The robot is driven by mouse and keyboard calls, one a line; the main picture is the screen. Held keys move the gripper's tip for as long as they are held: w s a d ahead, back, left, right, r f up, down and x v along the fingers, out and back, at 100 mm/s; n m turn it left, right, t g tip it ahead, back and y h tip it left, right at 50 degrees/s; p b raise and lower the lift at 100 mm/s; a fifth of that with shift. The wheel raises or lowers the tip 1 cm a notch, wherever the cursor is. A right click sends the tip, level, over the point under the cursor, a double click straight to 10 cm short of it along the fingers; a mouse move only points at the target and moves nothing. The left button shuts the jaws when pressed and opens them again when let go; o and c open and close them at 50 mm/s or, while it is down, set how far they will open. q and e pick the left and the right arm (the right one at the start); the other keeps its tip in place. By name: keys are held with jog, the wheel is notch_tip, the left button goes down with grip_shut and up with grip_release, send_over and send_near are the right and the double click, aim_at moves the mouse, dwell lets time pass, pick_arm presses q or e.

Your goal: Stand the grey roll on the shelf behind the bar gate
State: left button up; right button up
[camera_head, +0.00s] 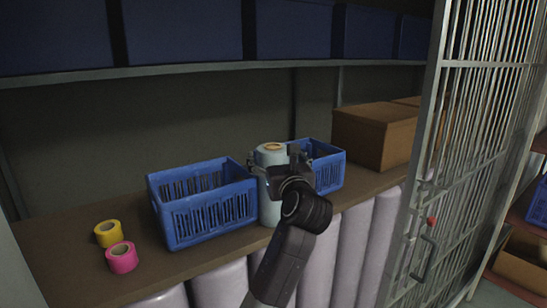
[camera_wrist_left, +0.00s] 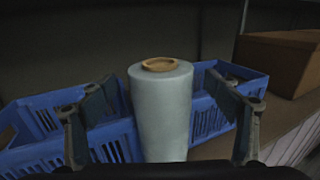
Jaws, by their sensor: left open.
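The grey roll (camera_head: 269,208) stands upright on the wooden shelf (camera_head: 65,235), between two blue crates; its tan core shows at the top. In the left wrist view the grey roll (camera_wrist_left: 162,110) stands between the two spread fingers of my left gripper (camera_wrist_left: 160,115), which is open. In the head view my left gripper (camera_head: 280,168) is in front of the roll and hides part of it. The barred gate (camera_head: 490,130) is at the right, with a red-knobbed handle (camera_head: 430,222); it stands clear of the shelf section with the roll. My right gripper is out of view.
One blue crate (camera_head: 205,205) is left of the roll, another blue crate (camera_head: 330,168) right behind it. Yellow (camera_head: 108,233) and pink (camera_head: 121,257) tape rolls lie at the left. Cardboard boxes (camera_head: 375,135) are at the right. Pale rolls (camera_head: 350,250) stand below the shelf.

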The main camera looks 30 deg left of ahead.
pick_arm(q)
jog(key=b+v, duration=0.2)
jog(key=v, duration=0.6)
jog(key=shift+s+d, duration=0.2)
jog(key=shift+d, duration=0.05)
